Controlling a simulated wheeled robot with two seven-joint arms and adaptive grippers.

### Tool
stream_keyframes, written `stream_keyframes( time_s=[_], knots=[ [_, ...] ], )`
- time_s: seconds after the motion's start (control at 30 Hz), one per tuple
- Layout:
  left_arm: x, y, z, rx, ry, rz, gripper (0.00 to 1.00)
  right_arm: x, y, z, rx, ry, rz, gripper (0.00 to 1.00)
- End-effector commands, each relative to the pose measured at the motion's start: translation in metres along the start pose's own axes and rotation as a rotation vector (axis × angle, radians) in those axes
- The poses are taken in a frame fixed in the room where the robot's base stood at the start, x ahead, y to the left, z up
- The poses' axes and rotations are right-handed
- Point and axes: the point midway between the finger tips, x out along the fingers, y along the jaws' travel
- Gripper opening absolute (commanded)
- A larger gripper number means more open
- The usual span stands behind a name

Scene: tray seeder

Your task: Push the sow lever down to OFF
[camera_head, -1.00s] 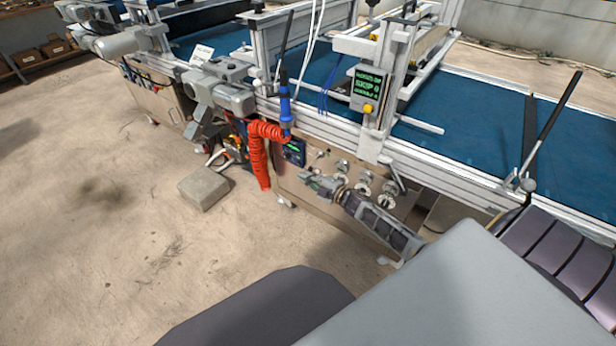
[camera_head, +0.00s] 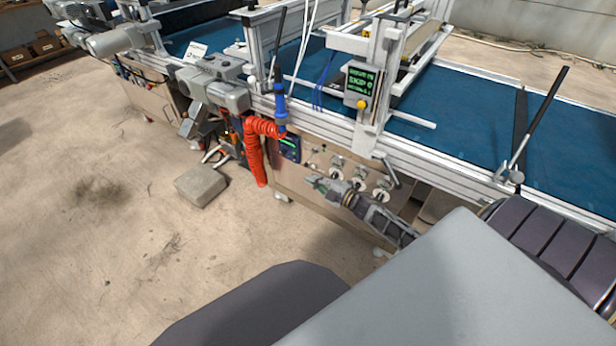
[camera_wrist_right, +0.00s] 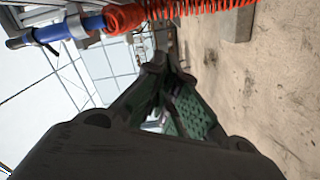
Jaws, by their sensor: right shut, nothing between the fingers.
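My right gripper (camera_head: 316,183) is shut and empty in front of the beige control panel (camera_head: 292,178) on the machine's side, with its fingertips pointing left. It appears just below the row of round panel fittings, among them one left of the middle (camera_head: 337,173) and one at the right (camera_head: 382,194). I cannot tell which fitting or small lever is the sow lever, nor whether the gripper touches anything. In the right wrist view the fingers (camera_wrist_right: 156,72) come together at their tips. My left gripper is not in view.
A coiled orange hose (camera_head: 254,155) hangs left of the panel under a blue tool (camera_head: 280,105). A small screen (camera_head: 289,148) sits beside it. A display with a yellow button (camera_head: 361,104) stands above.

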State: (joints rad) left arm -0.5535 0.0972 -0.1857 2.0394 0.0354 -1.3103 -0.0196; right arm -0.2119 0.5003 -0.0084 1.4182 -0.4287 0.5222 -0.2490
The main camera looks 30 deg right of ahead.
Motion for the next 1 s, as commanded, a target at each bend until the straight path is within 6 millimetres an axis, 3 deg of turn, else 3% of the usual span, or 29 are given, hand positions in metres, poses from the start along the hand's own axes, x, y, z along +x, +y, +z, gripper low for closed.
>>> stream_keyframes(
  time_s=[0.4,1.0],
  knots=[
    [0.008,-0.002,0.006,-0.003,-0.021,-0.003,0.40,-0.037,-0.001,0.000,0.000,0.000,-0.001,0.00],
    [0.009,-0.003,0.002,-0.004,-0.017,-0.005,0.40,-0.043,0.000,0.000,-0.001,0.001,0.000,0.00]
  ],
)
